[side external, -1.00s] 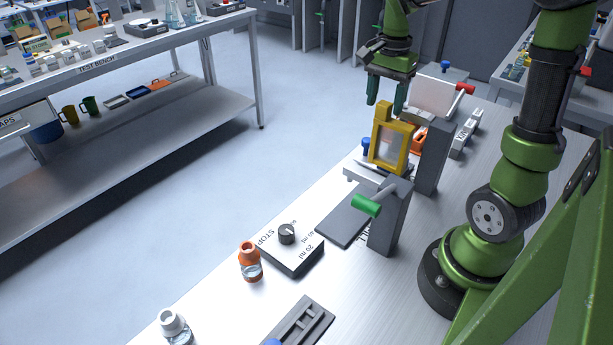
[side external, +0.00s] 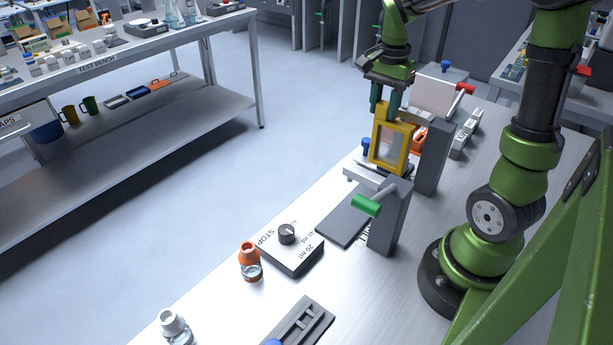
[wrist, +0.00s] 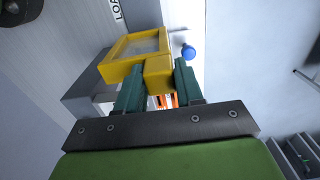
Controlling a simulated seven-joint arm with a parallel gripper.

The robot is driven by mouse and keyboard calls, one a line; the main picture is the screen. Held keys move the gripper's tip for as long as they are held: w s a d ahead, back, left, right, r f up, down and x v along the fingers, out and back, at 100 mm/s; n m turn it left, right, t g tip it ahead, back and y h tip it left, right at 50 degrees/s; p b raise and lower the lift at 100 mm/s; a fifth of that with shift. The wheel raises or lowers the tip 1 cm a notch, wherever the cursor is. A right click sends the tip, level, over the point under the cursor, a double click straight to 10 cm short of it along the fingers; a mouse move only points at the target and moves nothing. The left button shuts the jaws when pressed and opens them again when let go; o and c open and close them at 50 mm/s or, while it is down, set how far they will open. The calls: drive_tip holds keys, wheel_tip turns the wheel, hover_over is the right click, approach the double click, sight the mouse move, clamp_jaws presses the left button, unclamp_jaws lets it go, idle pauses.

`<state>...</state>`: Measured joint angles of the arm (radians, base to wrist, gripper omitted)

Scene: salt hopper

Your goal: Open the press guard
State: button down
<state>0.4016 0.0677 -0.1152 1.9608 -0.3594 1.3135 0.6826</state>
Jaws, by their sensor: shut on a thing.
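The press guard (side external: 405,148) is a yellow frame with a clear window, standing upright in front of a grey post. In the wrist view the guard (wrist: 119,61) shows at the top centre, with its yellow tab (wrist: 159,74) between the fingers. My gripper (side external: 386,108) is above the guard with its fingers down around the tab at the guard's top. In the wrist view my gripper (wrist: 158,85) is shut on that tab, one teal finger on each side. The tab's top is hidden between the fingers in the side view.
A lever with a green handle (side external: 366,206) stands in front of the guard. A red-handled lever and white panel (side external: 431,95) are behind it.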

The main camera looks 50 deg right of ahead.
sight(421, 117)
drive_tip(key=s, duration=0.8)
drive_tip(key=shift+s+r, duration=0.1)
drive_tip(key=shift+s, duration=0.1)
drive_tip(key=c, duration=0.8)
unclamp_jaws()
wheel_tip(421, 117, up, 17)
